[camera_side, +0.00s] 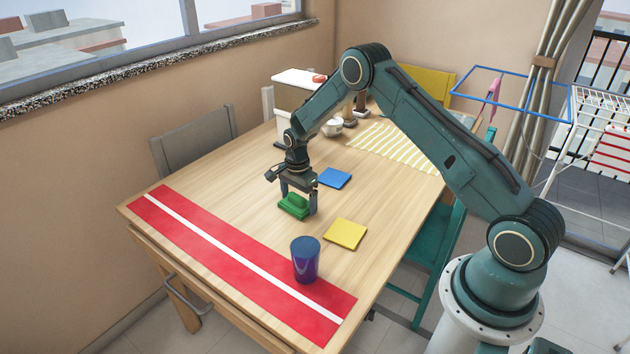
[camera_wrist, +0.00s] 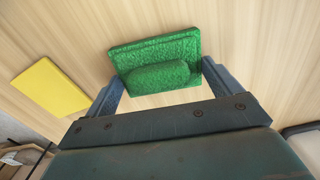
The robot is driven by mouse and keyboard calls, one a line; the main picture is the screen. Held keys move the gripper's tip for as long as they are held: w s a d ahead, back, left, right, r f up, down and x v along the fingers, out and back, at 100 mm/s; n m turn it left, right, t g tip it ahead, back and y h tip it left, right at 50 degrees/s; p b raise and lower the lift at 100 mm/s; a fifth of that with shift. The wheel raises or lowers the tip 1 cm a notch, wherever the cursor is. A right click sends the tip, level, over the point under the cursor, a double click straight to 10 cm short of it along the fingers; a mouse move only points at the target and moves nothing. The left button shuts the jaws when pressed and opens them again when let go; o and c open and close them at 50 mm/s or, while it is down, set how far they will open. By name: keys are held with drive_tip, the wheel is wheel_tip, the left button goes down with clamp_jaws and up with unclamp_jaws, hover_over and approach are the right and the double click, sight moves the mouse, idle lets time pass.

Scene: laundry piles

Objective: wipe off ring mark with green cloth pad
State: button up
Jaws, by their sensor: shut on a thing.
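My gripper (camera_side: 297,196) is shut on the green cloth pad (camera_side: 293,206), gripping it by the raised roll on its top. The pad is at or just above the wooden table; I cannot tell whether it touches. In the wrist view the green pad (camera_wrist: 155,53) sits between my two fingers, a flat square base with a rounded grip. No ring mark shows in either view; it may be hidden under the pad or my gripper.
A blue square (camera_side: 335,178) and a yellow square (camera_side: 345,234) lie near my gripper. A dark blue cup (camera_side: 305,259) stands on the red and white runner (camera_side: 190,236). A striped mat (camera_side: 393,147), a white cup (camera_side: 332,126) and other items are at the back.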

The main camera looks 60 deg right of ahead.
sight(290, 215)
drive_tip(key=shift+a, duration=2.15)
drive_tip(key=shift+d+r, duration=0.1)
drive_tip(key=shift+d, duration=4.1)
wheel_tip(290, 215, up, 8)
drive_tip(key=shift+a, duration=0.2)
